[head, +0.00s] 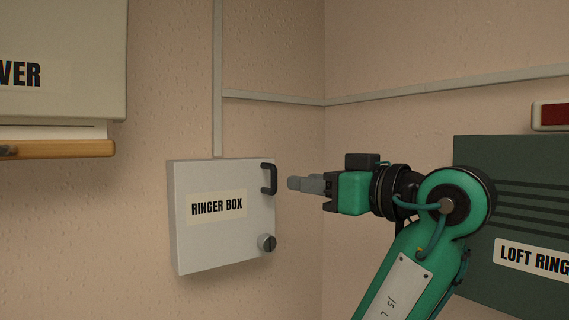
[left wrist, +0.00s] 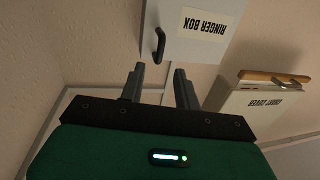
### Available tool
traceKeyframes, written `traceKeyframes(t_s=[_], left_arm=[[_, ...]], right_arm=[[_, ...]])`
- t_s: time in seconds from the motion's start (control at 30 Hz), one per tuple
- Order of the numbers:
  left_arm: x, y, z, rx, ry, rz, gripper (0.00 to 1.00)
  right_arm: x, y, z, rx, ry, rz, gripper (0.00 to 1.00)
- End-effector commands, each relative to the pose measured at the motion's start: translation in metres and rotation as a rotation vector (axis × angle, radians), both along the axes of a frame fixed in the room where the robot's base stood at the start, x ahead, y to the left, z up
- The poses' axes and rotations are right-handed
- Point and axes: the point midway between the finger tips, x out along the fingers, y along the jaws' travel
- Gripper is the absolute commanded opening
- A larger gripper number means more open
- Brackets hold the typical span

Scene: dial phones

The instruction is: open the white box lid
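The white box (head: 230,235), labelled RINGER BOX, is on the wall left of centre in the head view, its lid closed. It also shows upside down in the left wrist view (left wrist: 205,50). A black handle (head: 270,178) is at the lid's upper right edge and shows in the left wrist view (left wrist: 159,45) just past the fingertips. A round knob (head: 266,243) is at the lid's lower right. My left gripper (head: 292,183) is right of the handle, pointing at it, apart from it. In the left wrist view its fingers (left wrist: 158,72) are spread and empty. My right gripper is not in view.
A pale box with a shelf-like wooden edge (head: 60,149) is at the upper left. A dark green slatted box (head: 490,165), labelled LOFT RING, is at right behind my arm. Pale conduit (head: 218,80) runs along the walls. The wall below the white box is clear.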

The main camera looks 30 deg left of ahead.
Motion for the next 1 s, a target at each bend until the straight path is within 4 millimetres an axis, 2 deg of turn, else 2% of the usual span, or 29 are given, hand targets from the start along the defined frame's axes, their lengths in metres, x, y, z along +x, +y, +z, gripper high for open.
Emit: traceKeyframes(t_s=[0.03, 0.1, 0.33, 0.5, 0.8, 0.97, 1.0], left_arm=[[0.001, 0.01, 0.005, 0.001, -0.001, 0.004, 0.33], [0.004, 0.022, 0.005, 0.0, 0.0, 0.004, 0.33], [0.01, 0.05, 0.003, 0.001, 0.0, 0.002, 0.33], [0.012, 0.059, 0.001, 0.001, 0.0, 0.0, 0.33], [0.012, 0.061, 0.0, 0.0, 0.0, 0.0, 0.33], [0.012, 0.06, 0.0, 0.001, 0.0, 0.0, 0.01], [0.012, 0.06, 0.0, 0.001, 0.0, 0.0, 0.0]], right_arm=[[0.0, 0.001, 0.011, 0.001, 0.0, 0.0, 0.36], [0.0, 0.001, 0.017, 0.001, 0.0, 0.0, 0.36], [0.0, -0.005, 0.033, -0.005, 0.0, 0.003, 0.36], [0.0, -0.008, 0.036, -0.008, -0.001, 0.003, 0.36], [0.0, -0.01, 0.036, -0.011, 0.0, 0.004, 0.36], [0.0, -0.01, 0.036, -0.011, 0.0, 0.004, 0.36], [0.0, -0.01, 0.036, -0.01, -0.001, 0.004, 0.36]])
